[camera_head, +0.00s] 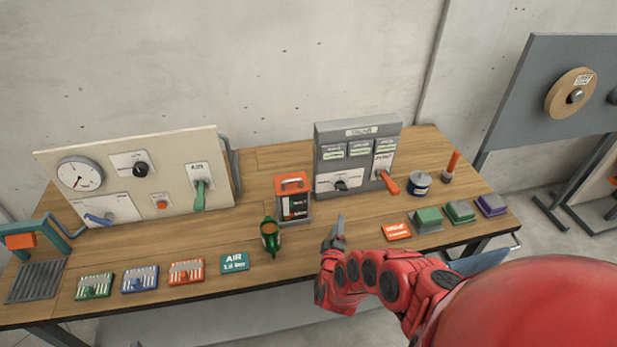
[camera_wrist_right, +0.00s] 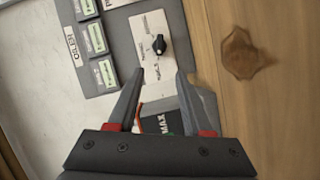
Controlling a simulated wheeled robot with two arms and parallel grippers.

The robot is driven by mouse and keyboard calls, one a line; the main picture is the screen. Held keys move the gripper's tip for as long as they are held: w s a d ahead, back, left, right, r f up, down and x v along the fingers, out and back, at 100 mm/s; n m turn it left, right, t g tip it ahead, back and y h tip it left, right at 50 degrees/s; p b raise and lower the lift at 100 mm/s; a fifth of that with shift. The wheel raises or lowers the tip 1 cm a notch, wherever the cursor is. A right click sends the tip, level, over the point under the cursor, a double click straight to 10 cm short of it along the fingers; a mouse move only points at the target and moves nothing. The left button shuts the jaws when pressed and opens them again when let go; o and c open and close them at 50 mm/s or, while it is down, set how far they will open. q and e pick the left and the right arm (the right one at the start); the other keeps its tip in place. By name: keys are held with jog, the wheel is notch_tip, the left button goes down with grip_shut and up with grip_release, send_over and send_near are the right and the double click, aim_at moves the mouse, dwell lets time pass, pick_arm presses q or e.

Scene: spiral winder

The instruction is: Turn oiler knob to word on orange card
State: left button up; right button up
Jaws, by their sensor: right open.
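The grey oiler panel (camera_head: 358,130) stands upright at the back of the bench. Its black knob (camera_head: 341,186) sits on a pale plate at the panel's lower left. The knob also shows in the right wrist view (camera_wrist_right: 158,45), beyond my fingertips; I cannot read its setting. The orange card (camera_head: 396,231) lies flat in front of the panel, its white word too small to read. My right gripper (camera_head: 338,232) is in front of the panel, near the bench's front edge. In the wrist view it (camera_wrist_right: 161,80) is open and empty, apart from the knob. My left gripper is out of view.
An orange-topped container (camera_head: 293,182) stands left of the panel; a green can (camera_head: 270,238) is nearby. An orange lever (camera_head: 389,183) projects at the panel's lower right. A blue-and-white tin (camera_head: 419,184) and several coloured blocks sit further right.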

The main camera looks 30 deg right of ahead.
jog(key=b, duration=0.8)
send_near(342, 190)
jog(key=x, duration=0.3)
jog(key=shift+p, duration=0.3)
jog(key=shift+w+d, duration=0.4)
jog(key=shift+w, duration=0.2)
jog(key=shift+w+d+f, duration=0.25)
jog(key=shift+w+d, duration=0.1)
jog(key=shift+w, duration=0.2)
jog(key=shift+w+d+b, duration=0.2)
jog(key=shift+w+b, duration=0.1)
jog(key=shift+b, duration=0.1)
jog(key=shift+w+d+f+b, duration=0.3)
jog(key=shift+w+b, duration=0.1)
jog(key=shift+b, duration=0.35)
jog(key=shift+w+d+b, duration=0.35)
jog(key=shift+w+b, duration=0.05)
jog(key=shift+b, duration=0.05)
jog(key=shift+w+d+r, duration=0.1)
jog(key=shift+w+r, duration=0.05)
jog(key=shift+w, duration=0.1)
jog(key=shift+r, duration=0.1)
grip_shut()
